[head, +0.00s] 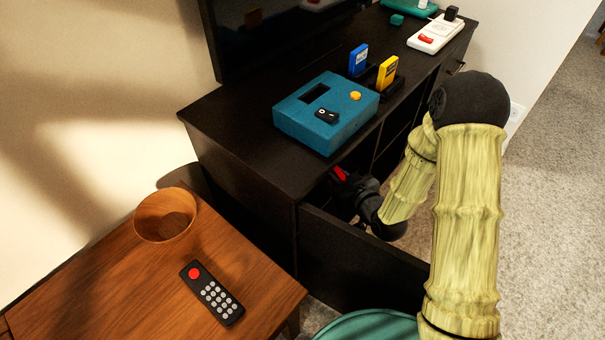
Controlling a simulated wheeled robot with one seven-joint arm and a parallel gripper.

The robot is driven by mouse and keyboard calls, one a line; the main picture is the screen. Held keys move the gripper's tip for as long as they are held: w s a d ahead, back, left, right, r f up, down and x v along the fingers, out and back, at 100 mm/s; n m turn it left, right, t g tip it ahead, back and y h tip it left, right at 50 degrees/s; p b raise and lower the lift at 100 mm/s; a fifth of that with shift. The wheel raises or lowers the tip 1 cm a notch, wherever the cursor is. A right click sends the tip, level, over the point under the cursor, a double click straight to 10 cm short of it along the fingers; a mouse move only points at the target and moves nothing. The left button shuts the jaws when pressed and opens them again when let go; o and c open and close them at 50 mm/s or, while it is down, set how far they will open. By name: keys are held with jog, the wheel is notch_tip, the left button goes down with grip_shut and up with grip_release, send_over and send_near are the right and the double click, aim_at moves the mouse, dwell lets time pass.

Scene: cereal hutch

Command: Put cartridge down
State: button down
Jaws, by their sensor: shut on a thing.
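My gripper (346,180) is shut on a red thing (340,173), likely the cartridge. Only a small red part of it shows; the rest is hidden by the gripper and the cabinet edge. The gripper is low at the front of the dark cabinet (225,115), below its top, at an opening behind a dark front panel (350,255). I cannot tell whether the red thing touches a surface. A blue cartridge (358,59) and a yellow cartridge (387,72) stand upright in dark holders on the cabinet top. A teal console (300,122) sits in front of them.
A white device (446,30) with a red part lies at the cabinet's far end. A wooden table (110,280) at lower left holds a bowl (150,222) and a remote (222,306). A teal round thing (365,328) is at the bottom. Carpet (550,220) is clear at right.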

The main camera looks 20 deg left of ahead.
jog(key=w+a+f+b, duration=0.2)
jog(key=w+a+b, duration=0.2)
jog(key=a, duration=0.7)
jog(key=shift+w+b, duration=0.25)
jog(key=shift+b, duration=0.15)
notch_tip(320, 180, down, 5)
jog(key=b, duration=0.3)
jog(key=shift+r, duration=0.2)
jog(key=shift+f+b, duration=0.3)
jog(key=shift+b, duration=0.2)
jog(key=shift+w+a, duration=0.1)
jog(key=shift+a, duration=0.05)
jog(key=shift+r, duration=0.1)
